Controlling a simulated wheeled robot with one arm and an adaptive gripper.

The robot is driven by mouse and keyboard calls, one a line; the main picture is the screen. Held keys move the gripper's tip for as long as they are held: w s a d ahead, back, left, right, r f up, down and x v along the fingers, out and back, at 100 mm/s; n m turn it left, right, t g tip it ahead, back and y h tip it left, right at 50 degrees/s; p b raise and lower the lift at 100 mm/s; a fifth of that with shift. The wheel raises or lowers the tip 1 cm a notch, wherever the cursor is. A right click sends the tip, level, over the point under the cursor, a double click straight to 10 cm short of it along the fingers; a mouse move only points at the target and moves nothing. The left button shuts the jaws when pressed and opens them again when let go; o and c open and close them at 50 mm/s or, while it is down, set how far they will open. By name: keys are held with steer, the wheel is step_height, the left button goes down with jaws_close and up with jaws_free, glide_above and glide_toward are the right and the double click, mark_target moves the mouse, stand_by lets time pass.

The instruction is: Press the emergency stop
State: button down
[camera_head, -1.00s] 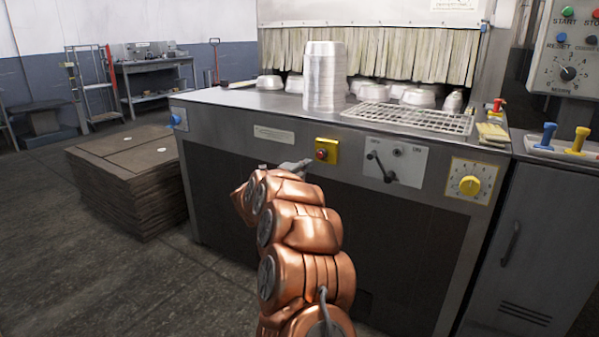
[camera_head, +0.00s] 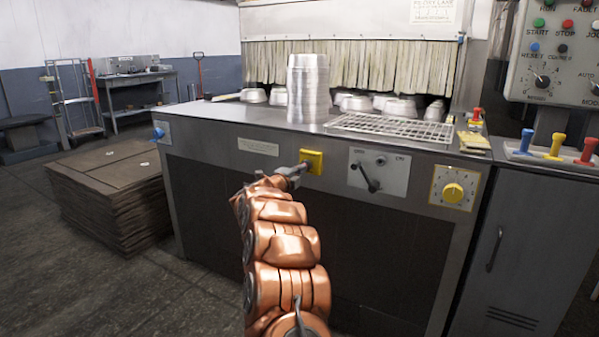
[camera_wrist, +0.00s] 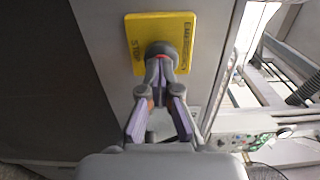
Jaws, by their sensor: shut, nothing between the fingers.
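The emergency stop is a yellow plate (camera_head: 315,158) on the machine's front panel. In the wrist view the yellow plate (camera_wrist: 182,30) carries the words EMERGENCY STOP. In the wrist view my gripper (camera_wrist: 160,50) overlaps the button's middle. I cannot tell whether the tips touch the button or how far it is pushed in.
To the right on the panel are a lever switch (camera_head: 366,177) and a yellow dial (camera_head: 453,191). A stack of pans (camera_head: 307,90) and a wire rack (camera_head: 390,127) stand on the machine top. Stacked brown boards (camera_head: 105,190) lie on the floor at left.

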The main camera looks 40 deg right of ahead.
steer(key=shift+w+d, duration=0.1)
steer(key=shift+w+d+r+p, duration=0.1)
steer(key=shift+d+r+p, duration=0.3)
steer(key=shift+d+p, duration=0.3)
steer(key=shift+d+r, duration=0.1)
steer(key=v, duration=1.4)
steer(key=shift+w+a+f, duration=0.15)
steer(key=shift+a+f, duration=0.15)
steer(key=shift+f, duration=0.05)
